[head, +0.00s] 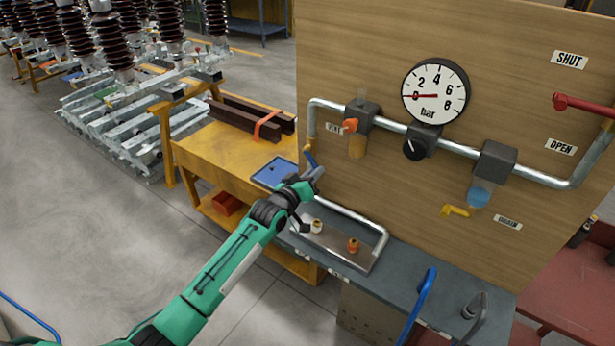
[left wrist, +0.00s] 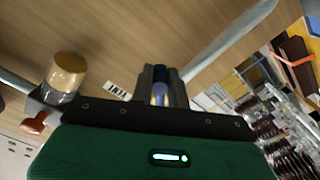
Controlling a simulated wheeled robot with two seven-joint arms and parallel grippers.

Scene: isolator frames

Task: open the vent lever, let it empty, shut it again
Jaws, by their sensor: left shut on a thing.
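The vent lever (head: 310,158) is a small blue lever at the lower left end of the pipe on the wooden panel. A small label, apparently VENT (head: 333,128), sits to its right. My left gripper (head: 314,173) is at the lever, shut on it. In the left wrist view a blue piece (left wrist: 159,92) shows between the dark fingers; most of the lever is hidden by them. The round gauge (head: 435,93) has its red needle at about 0 bar. My right gripper is not in view.
A red lever (head: 583,104) sits at the far right near the SHUT and OPEN labels. Below are a metal tray (head: 372,263) with small fittings and a yellow bench (head: 215,150).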

